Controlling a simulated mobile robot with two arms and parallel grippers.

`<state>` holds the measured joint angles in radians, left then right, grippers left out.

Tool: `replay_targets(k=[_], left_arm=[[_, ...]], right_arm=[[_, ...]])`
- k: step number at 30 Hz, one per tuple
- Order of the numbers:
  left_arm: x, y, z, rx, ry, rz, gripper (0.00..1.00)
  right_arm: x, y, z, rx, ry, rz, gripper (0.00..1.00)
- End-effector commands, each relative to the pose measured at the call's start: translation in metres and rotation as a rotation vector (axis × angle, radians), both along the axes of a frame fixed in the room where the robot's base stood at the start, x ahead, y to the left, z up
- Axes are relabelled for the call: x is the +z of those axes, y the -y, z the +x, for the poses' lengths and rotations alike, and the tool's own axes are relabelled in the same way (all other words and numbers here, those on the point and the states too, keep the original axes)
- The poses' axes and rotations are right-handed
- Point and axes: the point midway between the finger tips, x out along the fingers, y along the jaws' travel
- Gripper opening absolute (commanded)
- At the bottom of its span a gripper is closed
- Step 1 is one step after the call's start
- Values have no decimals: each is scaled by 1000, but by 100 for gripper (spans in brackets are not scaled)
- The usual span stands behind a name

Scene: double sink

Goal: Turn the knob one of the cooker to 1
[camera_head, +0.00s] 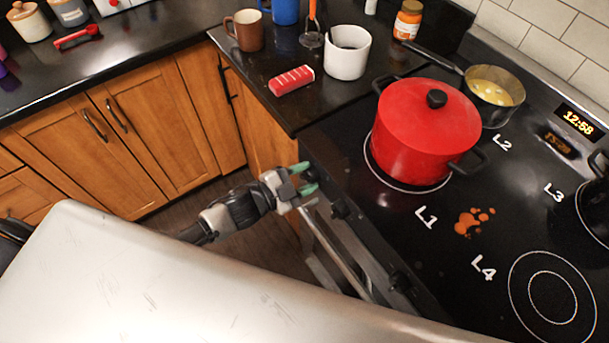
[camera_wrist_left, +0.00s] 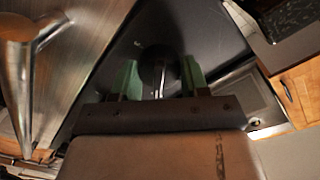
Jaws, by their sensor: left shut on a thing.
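The cooker (camera_head: 395,235) is at the right, with dark knobs along its front face. My left gripper (camera_head: 307,179), with green fingertips, is at the far-left end of that face. In the left wrist view my gripper (camera_wrist_left: 160,80) has one finger on each side of a round dark knob (camera_wrist_left: 152,72) and is shut on it. A light line shows on the knob; its setting cannot be read. In the head view this knob is mostly hidden by the fingers. Other knobs (camera_head: 341,208) sit further along the front. My right gripper is not in view.
A red pot (camera_head: 420,135) stands on hob L1 and a pan (camera_head: 494,86) on L2. An orange spill (camera_head: 472,221) lies near the empty L4 ring. An oven handle (camera_head: 335,250) runs below the knobs. Mugs and a red block (camera_head: 291,80) are on the counter.

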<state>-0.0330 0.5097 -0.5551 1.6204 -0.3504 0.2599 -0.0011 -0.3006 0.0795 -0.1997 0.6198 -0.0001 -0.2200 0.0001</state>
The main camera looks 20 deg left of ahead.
Motion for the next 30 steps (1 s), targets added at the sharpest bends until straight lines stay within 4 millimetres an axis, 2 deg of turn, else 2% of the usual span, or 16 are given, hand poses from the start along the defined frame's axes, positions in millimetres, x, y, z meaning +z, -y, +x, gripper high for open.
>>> replay_targets(k=[9,23,24,28,30], left_arm=[[-1,0,-1,0,56,74,21],[-1,0,-1,0,63,83,21],[-1,0,-1,0,63,83,48],[-1,0,-1,0,63,83,68],[0,0,-1,0,63,83,70]], right_arm=[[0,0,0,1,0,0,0],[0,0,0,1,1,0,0],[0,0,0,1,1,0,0],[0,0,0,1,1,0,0],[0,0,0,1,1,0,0]])
